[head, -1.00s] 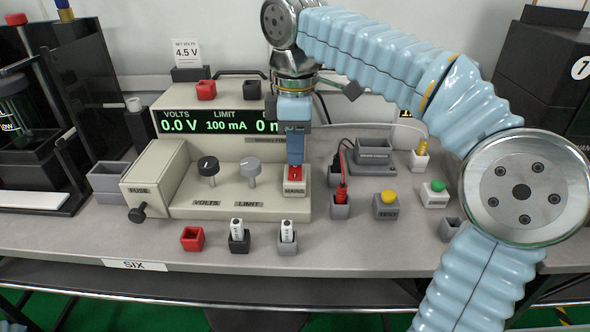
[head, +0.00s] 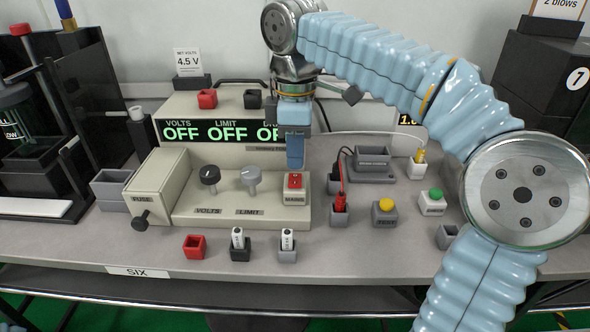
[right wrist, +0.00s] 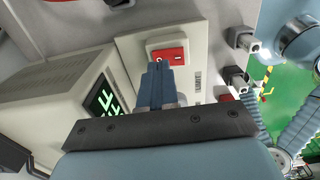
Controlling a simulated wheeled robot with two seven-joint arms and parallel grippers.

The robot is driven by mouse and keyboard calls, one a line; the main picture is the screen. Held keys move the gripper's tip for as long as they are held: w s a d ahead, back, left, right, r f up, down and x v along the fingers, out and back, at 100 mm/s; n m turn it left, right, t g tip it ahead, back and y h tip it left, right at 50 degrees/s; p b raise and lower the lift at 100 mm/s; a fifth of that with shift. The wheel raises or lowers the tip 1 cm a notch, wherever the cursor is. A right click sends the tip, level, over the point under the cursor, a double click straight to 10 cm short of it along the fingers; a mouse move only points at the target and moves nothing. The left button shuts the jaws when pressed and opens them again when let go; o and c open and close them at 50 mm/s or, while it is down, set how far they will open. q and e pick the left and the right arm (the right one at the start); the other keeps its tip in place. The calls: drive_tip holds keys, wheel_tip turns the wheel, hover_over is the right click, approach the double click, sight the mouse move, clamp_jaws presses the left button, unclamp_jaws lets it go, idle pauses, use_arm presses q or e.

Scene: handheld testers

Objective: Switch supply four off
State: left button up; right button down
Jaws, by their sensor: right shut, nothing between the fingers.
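The beige power supply (head: 220,205) stands on the bench, and the bench-edge label (head: 138,271) in front reads SIX. No label reading four is legible. Its display (head: 205,132) shows OFF. The red MAINS rocker switch (head: 295,181) sits on a beige block at the supply's right front; it also shows in the right wrist view (right wrist: 180,55). My left gripper is out of view.
VOLTS (head: 209,177) and LIMIT (head: 251,178) knobs stand left of the switch. Right of it are a red-plugged socket (head: 340,208), a yellow button (head: 385,207) and a green button (head: 435,196). Small holders (head: 194,247) line the front.

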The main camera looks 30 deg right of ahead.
sight(295, 175)
wheel_tip(295, 175, up, 3)
drive_tip(key=shift+f+p, duration=0.1)
drive_tip(key=shift+p, duration=1.05)
wheel_tip(295, 175, up, 2)
drive_tip(key=shift+r, duration=0.1)
